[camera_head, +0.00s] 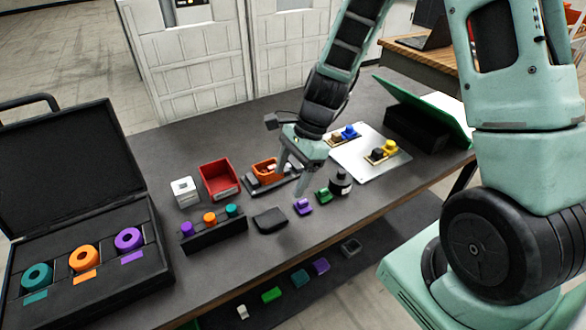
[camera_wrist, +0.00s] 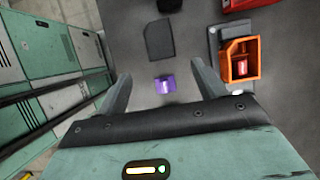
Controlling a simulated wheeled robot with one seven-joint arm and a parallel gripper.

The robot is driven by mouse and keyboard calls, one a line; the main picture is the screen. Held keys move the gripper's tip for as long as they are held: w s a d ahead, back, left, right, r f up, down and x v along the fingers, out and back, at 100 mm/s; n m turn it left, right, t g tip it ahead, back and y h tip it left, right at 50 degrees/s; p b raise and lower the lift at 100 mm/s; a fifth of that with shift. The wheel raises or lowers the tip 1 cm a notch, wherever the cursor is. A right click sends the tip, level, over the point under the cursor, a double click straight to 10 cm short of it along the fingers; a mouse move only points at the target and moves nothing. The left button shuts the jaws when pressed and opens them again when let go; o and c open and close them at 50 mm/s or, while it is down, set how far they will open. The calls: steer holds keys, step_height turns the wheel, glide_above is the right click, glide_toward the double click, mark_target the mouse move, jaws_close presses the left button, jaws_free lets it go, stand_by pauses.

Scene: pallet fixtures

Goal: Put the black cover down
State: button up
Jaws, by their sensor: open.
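My gripper (camera_head: 295,180) is open and empty, above the table to the upper right of the cover in the head view. In the wrist view my two fingers (camera_wrist: 160,72) stand wide apart, with the purple block (camera_wrist: 165,84) seen between them on the table below.
An orange bin (camera_head: 264,170) stands close to my gripper, with a red bin (camera_head: 219,180) left of it. A black rack (camera_head: 213,236) holds coloured pegs. An open black case (camera_head: 150,268) fills the left.

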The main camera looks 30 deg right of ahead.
steer(key=s+a+r+n+h, duration=0.2)
steer(key=s+a+r+n, duration=0.4)
steer(key=s+n, duration=0.4)
steer(key=s+a+r+n+h, duration=0.2)
steer(key=s+a+r+n, duration=0.4)
steer(key=s+n, duration=0.4)
steer(key=n, duration=0.5)
steer(key=shift+r+n, duration=0.15)
steer(key=shift+n, duration=0.25)
